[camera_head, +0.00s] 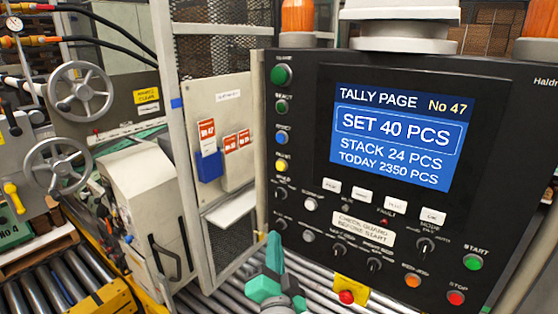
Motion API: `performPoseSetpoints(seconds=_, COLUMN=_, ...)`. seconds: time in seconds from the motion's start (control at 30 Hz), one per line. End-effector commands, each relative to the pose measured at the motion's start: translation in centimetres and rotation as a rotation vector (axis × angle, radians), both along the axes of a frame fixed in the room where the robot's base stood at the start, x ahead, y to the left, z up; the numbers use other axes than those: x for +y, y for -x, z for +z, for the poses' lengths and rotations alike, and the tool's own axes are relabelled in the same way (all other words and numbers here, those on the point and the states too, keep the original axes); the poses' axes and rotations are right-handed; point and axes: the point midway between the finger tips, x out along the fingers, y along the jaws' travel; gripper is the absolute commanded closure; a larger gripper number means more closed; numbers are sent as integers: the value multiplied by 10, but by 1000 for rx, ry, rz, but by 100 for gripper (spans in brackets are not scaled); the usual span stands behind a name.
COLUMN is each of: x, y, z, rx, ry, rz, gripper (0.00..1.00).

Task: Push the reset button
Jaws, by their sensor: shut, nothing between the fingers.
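A black control panel (300,150) fills the right half of the head view. Its left column holds a large green button (281,75), a smaller green button (281,106), a blue button (281,137) and a yellow button (281,165). Their small labels are too blurred for me to tell surely which one says reset. My gripper (274,242), teal with dark parts, points up near the panel's lower left, below the left button column. It is shut and empty. It appears apart from every button; its exact distance from the panel is unclear.
A lit screen (398,135) reads "TALLY PAGE No 47". Below it are white keys, knobs, an orange button (412,281), green START (473,262) and red STOP (456,298). A red button (346,297) sits on a yellow box. A guard post (183,150) stands left.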

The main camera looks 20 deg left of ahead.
Motion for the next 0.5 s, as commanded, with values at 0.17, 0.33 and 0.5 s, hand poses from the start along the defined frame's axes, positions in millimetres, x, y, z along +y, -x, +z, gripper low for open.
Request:
performPoseSetpoints(seconds=0.17, x=23, y=-10, z=75, rx=-26, ry=-77, rz=56, gripper=100)
performPoseSetpoints(seconds=0.33, x=40, y=-8, z=138, rx=-37, ry=-140, rz=103, gripper=100)
performPoseSetpoints(seconds=0.5, x=51, y=-2, z=184, rx=-40, ry=-183, rz=136, gripper=100)
